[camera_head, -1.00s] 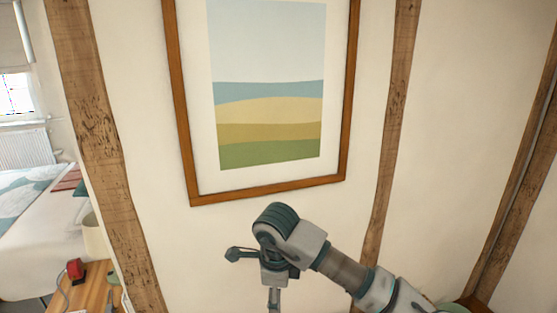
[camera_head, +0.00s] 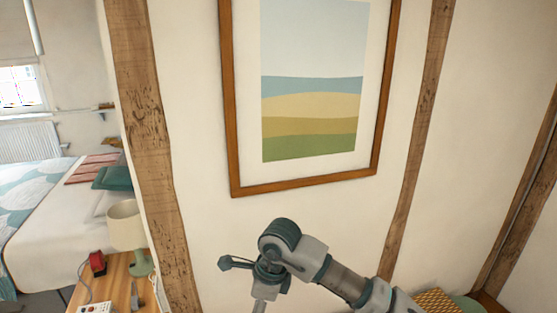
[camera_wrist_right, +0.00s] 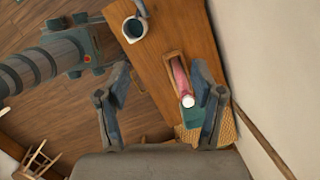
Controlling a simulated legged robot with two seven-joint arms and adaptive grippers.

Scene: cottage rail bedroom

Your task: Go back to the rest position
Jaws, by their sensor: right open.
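In the head view my right arm comes in from the lower right, bent in front of the wall. Its wrist points down and the fingertips are below the frame. In the right wrist view my right gripper (camera_wrist_right: 160,105) is open, its two fingers wide apart with nothing held between them. Beyond the fingers lies a wooden table top (camera_wrist_right: 182,35) with a mug (camera_wrist_right: 134,27) and a wooden tray (camera_wrist_right: 168,73) holding a pink item with a white end. My left gripper is not in view.
A framed landscape picture (camera_head: 232,150) hangs on the wall between timber beams (camera_head: 150,120). At left, a wooden bedside table (camera_head: 118,290) bears a lamp (camera_head: 126,225) and a red object (camera_head: 97,263), near a bed (camera_head: 60,225). A woven mat (camera_head: 440,300) shows at lower right.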

